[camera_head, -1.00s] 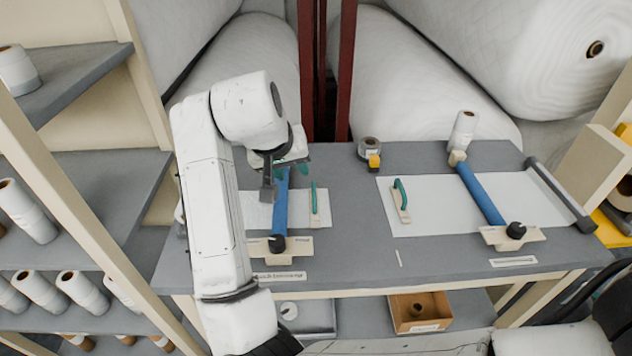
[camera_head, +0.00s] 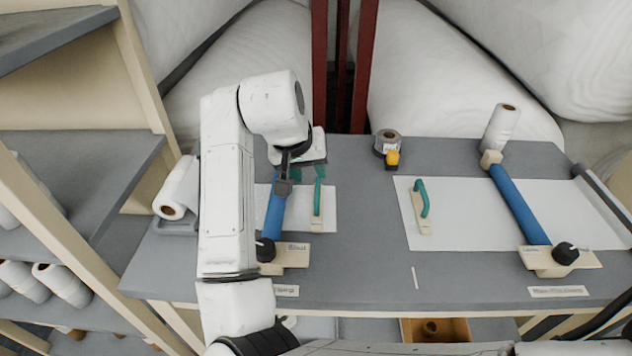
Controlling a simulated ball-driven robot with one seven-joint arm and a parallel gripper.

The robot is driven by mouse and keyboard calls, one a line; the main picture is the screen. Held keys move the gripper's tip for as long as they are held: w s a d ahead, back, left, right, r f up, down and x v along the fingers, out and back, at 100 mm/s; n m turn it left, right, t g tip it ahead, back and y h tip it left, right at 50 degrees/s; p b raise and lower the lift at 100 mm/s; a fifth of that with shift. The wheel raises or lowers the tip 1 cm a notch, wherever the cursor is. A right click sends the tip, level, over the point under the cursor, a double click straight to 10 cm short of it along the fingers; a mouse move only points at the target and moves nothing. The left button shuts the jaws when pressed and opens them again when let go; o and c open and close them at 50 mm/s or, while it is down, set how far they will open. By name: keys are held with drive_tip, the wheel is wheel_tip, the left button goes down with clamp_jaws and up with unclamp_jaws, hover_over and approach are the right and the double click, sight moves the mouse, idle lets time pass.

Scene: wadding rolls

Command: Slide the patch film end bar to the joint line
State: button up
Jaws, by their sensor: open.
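The likely patch film end bar is the pale wooden bar (camera_head: 317,222) with an upright green handle (camera_head: 318,198). It lies along the right edge of the small white film sheet (camera_head: 298,208) on the left of the table. My gripper (camera_head: 308,173) is open, pointing down above the far end of this bar. Its teal fingertips are partly hidden by the wrist, and contact with the handle cannot be told. A short white line (camera_head: 415,278) on the bare table, right of the bar and nearer the front edge, may mark the joint.
A blue roller (camera_head: 273,215) in a wooden holder stands left of the bar. A second sheet (camera_head: 465,215) with another green-handled bar (camera_head: 421,208) and blue roller (camera_head: 520,205) lies right. A tape dispenser (camera_head: 387,148) stands behind. Bare grey table lies between the sheets.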

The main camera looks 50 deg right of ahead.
sight(317, 187)
drive_tip(key=x, duration=0.6)
drive_tip(key=shift+d+f, duration=0.15)
drive_tip(key=shift+f, duration=0.25)
drive_tip(key=shift+c, duration=0.3)
clamp_jaws()
